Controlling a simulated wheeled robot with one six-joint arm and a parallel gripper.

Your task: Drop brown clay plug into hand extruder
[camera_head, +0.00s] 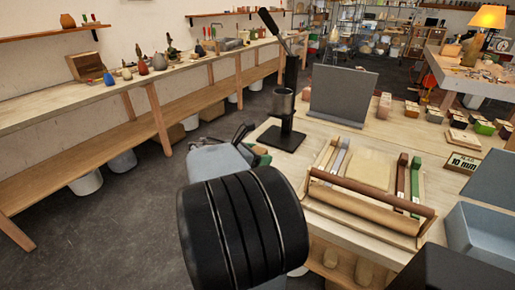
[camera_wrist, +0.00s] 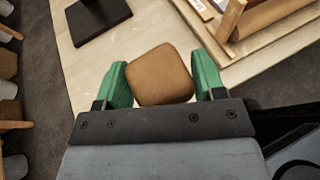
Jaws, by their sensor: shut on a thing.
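The brown clay plug (camera_wrist: 160,76), a rounded block, sits between the two green fingers of my gripper (camera_wrist: 160,82) in the wrist view. My gripper is shut on it and holds it over the table's edge area. In the head view my own arm hides the plug and most of the gripper.
A grey upright panel (camera_head: 342,95) stands behind the extruder to the right. A wooden tray (camera_head: 365,208) with a roller lies on the table's near part. Clay blocks (camera_head: 450,115) and blue-grey bins (camera_head: 484,232) are at the right. A long bench (camera_head: 150,92) runs along the left wall.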

